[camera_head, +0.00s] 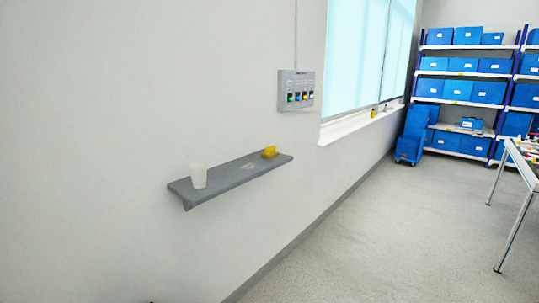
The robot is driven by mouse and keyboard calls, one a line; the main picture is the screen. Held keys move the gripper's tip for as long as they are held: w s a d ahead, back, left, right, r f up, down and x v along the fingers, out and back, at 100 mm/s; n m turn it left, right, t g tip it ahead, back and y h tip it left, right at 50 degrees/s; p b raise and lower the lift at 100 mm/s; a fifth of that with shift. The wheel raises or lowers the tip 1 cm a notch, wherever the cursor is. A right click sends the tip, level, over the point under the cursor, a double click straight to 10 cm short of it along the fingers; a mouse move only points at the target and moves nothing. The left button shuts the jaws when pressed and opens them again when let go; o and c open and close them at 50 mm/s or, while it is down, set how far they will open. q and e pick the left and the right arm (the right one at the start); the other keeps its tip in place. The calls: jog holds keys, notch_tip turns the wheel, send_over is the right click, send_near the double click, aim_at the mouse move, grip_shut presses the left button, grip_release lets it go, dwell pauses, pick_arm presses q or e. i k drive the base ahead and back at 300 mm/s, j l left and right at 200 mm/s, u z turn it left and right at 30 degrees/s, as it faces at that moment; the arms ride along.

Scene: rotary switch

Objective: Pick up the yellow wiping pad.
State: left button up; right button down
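A small yellow wiping pad (269,153) sits near the far right end of a grey wall shelf (225,182). It looks blocky, with a raised part; finer detail is too small to tell. Neither of my grippers shows in the head view, so nothing of mine is seen near the shelf or the pad.
A whitish cup (199,176) stands on the shelf's near left part. A grey switch box (296,90) hangs on the wall above. A window sill (350,125) lies farther right. Blue bins fill racks (465,75) at the back. A table (520,165) stands right; the floor between is clear.

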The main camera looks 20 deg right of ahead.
aim_at(271, 153)
jog(key=i+l+u, duration=0.15)
jog(key=i+l, duration=0.5)
jog(key=i+l+u, duration=0.1)
jog(key=i+l, duration=0.65)
jog(key=i+l+u, duration=0.15)
jog(key=i+l, duration=0.5)
jog(key=l, duration=0.2)
